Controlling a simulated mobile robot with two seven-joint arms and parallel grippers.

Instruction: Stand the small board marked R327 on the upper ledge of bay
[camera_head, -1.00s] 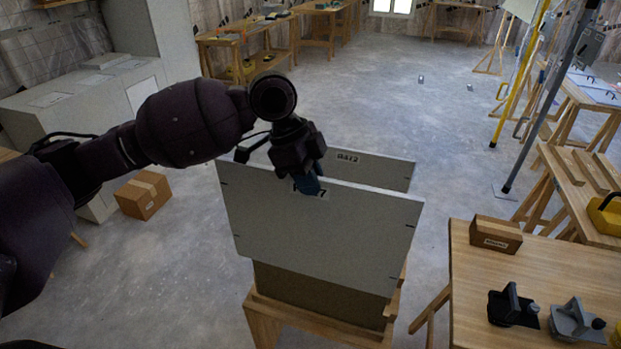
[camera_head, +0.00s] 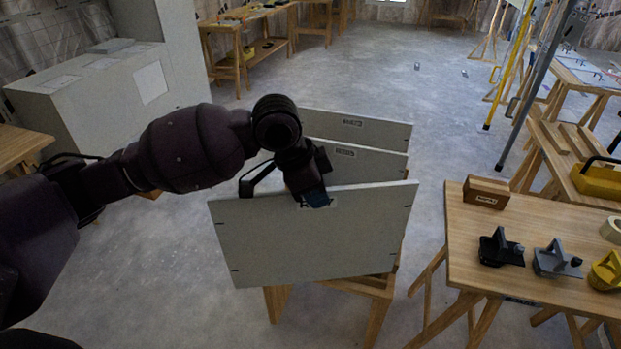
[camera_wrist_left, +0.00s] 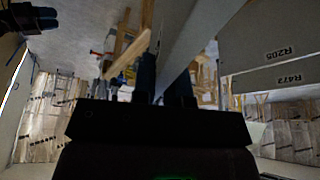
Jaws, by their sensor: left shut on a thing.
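My left gripper (camera_head: 318,196) is shut on the top edge of a light grey board (camera_head: 315,240) in the head view. Its fingers hide most of the label there, so I cannot read it in full. The board hangs upright in front of two similar upright boards, a nearer one (camera_head: 350,160) and a farther one (camera_head: 355,128). In the left wrist view, upside down, boards marked R205 (camera_wrist_left: 240,52) and R472 (camera_wrist_left: 250,80) show on the right. The held board's edge (camera_wrist_left: 185,40) runs down between the fingers (camera_wrist_left: 165,85).
A wooden stand (camera_head: 375,300) shows below the held board. A wooden table (camera_head: 465,255) at the right bears a small box (camera_head: 487,191), a black tool, a grey tool and a yellow one. White cabinets (camera_head: 110,90) stand at the left.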

